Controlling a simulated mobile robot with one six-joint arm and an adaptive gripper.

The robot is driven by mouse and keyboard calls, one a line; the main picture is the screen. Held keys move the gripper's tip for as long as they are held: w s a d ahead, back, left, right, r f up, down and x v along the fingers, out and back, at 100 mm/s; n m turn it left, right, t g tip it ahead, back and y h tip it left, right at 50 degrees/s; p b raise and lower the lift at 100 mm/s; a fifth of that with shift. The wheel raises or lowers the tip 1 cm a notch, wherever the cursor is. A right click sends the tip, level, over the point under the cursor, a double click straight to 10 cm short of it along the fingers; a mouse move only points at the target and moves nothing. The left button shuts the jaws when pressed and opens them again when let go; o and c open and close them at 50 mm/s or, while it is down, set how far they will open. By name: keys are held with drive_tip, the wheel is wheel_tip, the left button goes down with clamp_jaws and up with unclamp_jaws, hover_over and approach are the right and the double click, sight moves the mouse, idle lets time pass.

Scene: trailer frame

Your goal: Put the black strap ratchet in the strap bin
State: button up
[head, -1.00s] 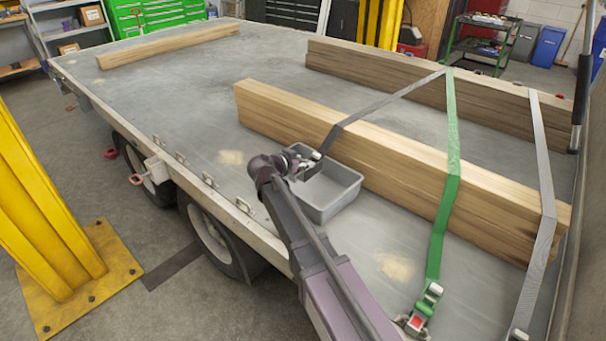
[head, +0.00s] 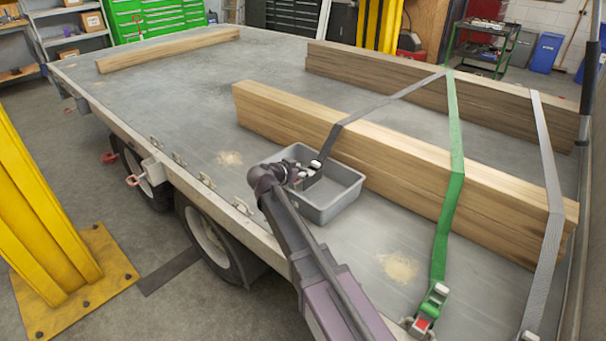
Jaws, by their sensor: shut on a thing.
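The grey strap bin (head: 346,201) stands on the trailer deck against the near side of the middle timber stack. My gripper (head: 309,178) is over the left part of the bin, low, at about rim height or just inside it. It is shut on the black strap ratchet (head: 314,169), a small dark piece with light metal parts. The ratchet's dark strap (head: 334,140) runs from it up over the timber. My wrist partly hides the ratchet and the bin's left side. I cannot tell whether the ratchet touches the bin floor.
The middle timber stack (head: 400,165) lies right behind the bin. A green strap (head: 447,215) with its ratchet (head: 430,305) and a grey strap (head: 550,200) cross the timber at right. The deck (head: 180,110) is clear to the left of the bin.

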drive_tip(key=shift+f+b, duration=0.6)
idle(0.3)
drive_tip(key=o, duration=1.3)
drive_tip(key=shift+o, duration=0.2)
drive_tip(key=shift+r, duration=0.15)
drive_tip(key=shift+r+p, duration=0.6)
drive_tip(key=shift+p, duration=0.2)
drive_tip(key=p+v, duration=0.4)
drive_tip(key=v, duration=0.8)
